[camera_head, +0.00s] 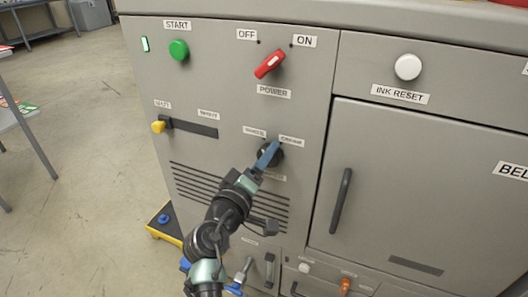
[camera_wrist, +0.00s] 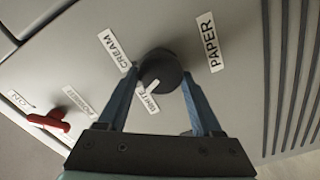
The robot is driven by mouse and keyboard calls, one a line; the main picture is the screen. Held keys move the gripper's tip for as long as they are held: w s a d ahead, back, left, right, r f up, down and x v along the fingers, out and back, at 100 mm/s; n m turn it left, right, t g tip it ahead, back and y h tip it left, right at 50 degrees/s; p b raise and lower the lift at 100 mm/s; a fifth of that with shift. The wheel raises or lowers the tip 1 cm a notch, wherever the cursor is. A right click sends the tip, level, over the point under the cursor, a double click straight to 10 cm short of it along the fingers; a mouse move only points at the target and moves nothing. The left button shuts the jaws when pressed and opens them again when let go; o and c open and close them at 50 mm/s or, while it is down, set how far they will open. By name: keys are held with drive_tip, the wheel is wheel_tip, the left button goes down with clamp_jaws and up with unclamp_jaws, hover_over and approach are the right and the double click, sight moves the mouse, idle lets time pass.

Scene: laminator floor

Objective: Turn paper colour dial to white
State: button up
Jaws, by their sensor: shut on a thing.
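The paper colour dial (camera_head: 277,156) is a round black knob on the grey machine front, below the power switch. In the wrist view the dial (camera_wrist: 161,70) sits between the two blue fingers of my gripper (camera_wrist: 159,77), which is shut on it. In the head view my gripper (camera_head: 269,154) covers part of the knob. The CREAM label (camera_wrist: 115,50) and the partly hidden WHITE label (camera_wrist: 148,98) are beside the dial, with the PAPER label (camera_wrist: 210,42) on the other side.
A red power switch (camera_head: 269,64) is above the dial, a green START button (camera_head: 178,49) at upper left and a yellow slider knob (camera_head: 158,127) at left. A cabinet door handle (camera_head: 341,201) stands out on the right. Open floor (camera_head: 80,130) lies left.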

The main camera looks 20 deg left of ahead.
drive_tip(key=shift+f+n+p, duration=0.1)
drive_tip(key=shift+n+p, duration=0.35)
drive_tip(key=shift+n, duration=0.55)
drive_tip(key=o, duration=1.4)
drive_tip(key=shift+c, duration=0.2)
drive_tip(key=s+p, duration=0.2)
drive_tip(key=s, duration=1.1)
drive_tip(key=shift+a, duration=0.25)
